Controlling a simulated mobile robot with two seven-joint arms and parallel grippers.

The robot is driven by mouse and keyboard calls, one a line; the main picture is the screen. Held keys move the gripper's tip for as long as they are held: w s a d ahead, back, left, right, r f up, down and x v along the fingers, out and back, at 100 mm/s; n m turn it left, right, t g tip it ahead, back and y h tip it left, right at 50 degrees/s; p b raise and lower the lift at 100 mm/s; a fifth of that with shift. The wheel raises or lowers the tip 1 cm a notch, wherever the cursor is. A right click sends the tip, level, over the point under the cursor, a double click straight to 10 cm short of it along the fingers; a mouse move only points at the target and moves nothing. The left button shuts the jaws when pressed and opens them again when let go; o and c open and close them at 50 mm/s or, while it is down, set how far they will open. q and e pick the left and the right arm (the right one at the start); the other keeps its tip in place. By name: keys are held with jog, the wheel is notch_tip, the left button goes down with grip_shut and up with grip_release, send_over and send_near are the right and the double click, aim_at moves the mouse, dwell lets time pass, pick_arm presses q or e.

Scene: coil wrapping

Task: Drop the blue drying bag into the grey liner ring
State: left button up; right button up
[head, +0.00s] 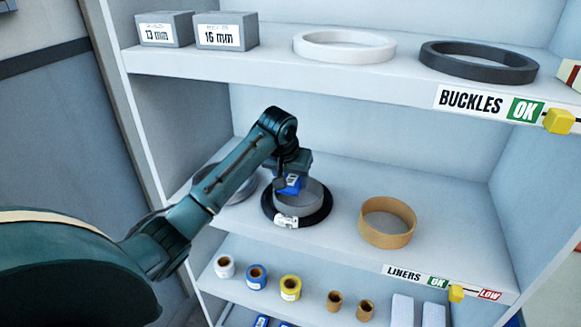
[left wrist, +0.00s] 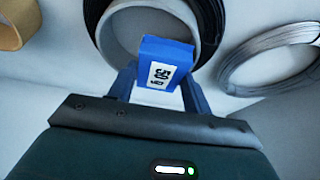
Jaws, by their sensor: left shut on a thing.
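My left gripper (head: 292,186) is shut on the blue drying bag (head: 291,182), a small blue block with a white label. In the head view they are over the left rim of the grey liner ring (head: 300,203). The ring stands inside a black coil (head: 268,205) on the middle shelf. In the left wrist view the bag (left wrist: 165,62) is between the fingers (left wrist: 160,85) and covers part of the grey ring (left wrist: 207,20). I cannot tell the exact height of the bag above the ring. My right gripper is not in view.
A tan ring (head: 387,235) stands to the right on the middle shelf (head: 340,190). A silver wire coil (head: 240,188) lies to the left, partly behind my arm. The upper shelf (head: 270,70) with white and black rings overhangs. Small rolls stand on the shelf below.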

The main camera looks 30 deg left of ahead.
aim_at(290, 181)
pick_arm(q)
jog(key=shift+f, duration=0.4)
jog(key=o, duration=1.1)
jog(key=shift+c, duration=0.2)
jog(key=shift+r, duration=0.1)
jog(key=v, duration=0.5)
jog(key=shift+s+b, duration=0.3)
jog(key=shift+b, duration=0.05)
jog(key=s+d+b, duration=0.1)
jog(key=s+d, duration=0.1)
jog(key=s, duration=0.9)
jog(key=shift+d, duration=0.4)
jog(key=shift+s, duration=0.1)
